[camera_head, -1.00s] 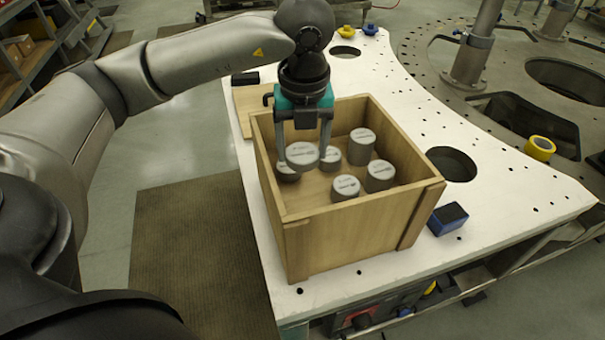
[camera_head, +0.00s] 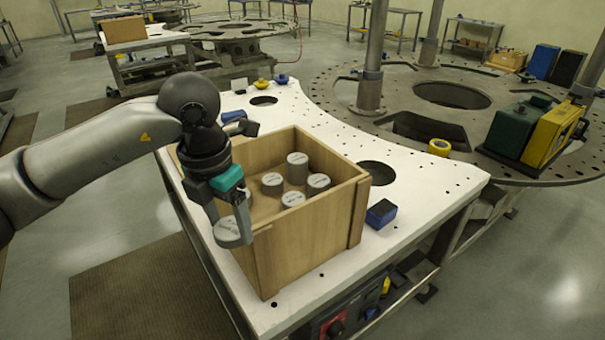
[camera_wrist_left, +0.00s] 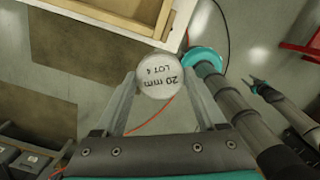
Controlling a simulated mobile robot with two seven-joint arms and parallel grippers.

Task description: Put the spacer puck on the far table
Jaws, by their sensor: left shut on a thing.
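My left gripper (camera_head: 230,226) is shut on a grey spacer puck (camera_head: 231,233) with a pale top. It holds the puck outside the wooden crate's left wall, above the floor beside the white table's edge. In the left wrist view the puck (camera_wrist_left: 160,76) sits between both fingertips, its top marked "20 mm LOT 4". Several similar pucks, such as a tall one (camera_head: 298,168), stand in the crate (camera_head: 310,245). A far table (camera_head: 152,44) stands at the back left, with a brown box on it.
A large round plate (camera_head: 480,120) is at the right. Open floor (camera_head: 75,195) with dark mats lies at the left.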

